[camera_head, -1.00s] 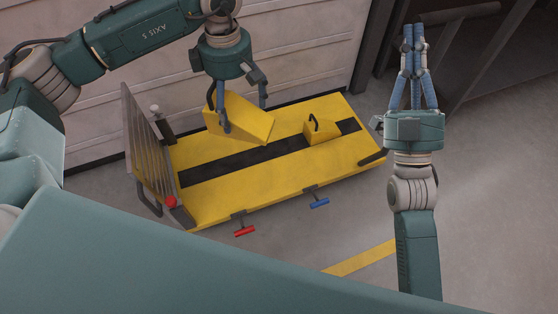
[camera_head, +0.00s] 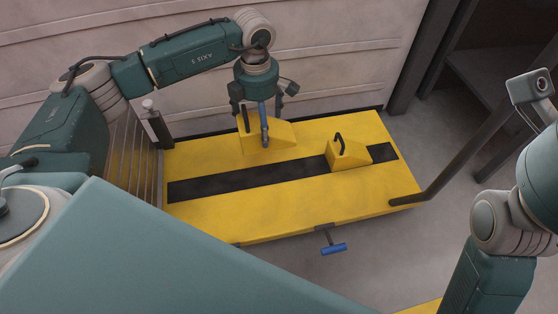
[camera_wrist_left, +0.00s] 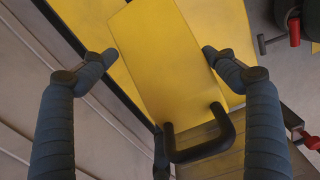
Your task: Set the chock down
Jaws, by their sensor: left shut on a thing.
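A large yellow wedge chock (camera_head: 270,138) is at my left gripper (camera_head: 256,128), over the back part of the yellow lift deck (camera_head: 240,210). The left gripper points down, shut on the chock. The chock's underside is at or just above the deck; I cannot tell whether it touches. In the left wrist view, the chock (camera_wrist_left: 165,60) lies between the two blue fingers (camera_wrist_left: 145,68), with its black handle (camera_wrist_left: 205,145) at the near end. My right gripper's fingers are out of the picture; only its arm shows at the right.
A smaller yellow chock (camera_head: 348,155) with a black handle sits on the dark strip (camera_head: 240,180). A blue-handled lever (camera_head: 333,248) sticks out in front. A grille (camera_head: 128,140) stands at the left end and a wall behind. The front of the deck is clear.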

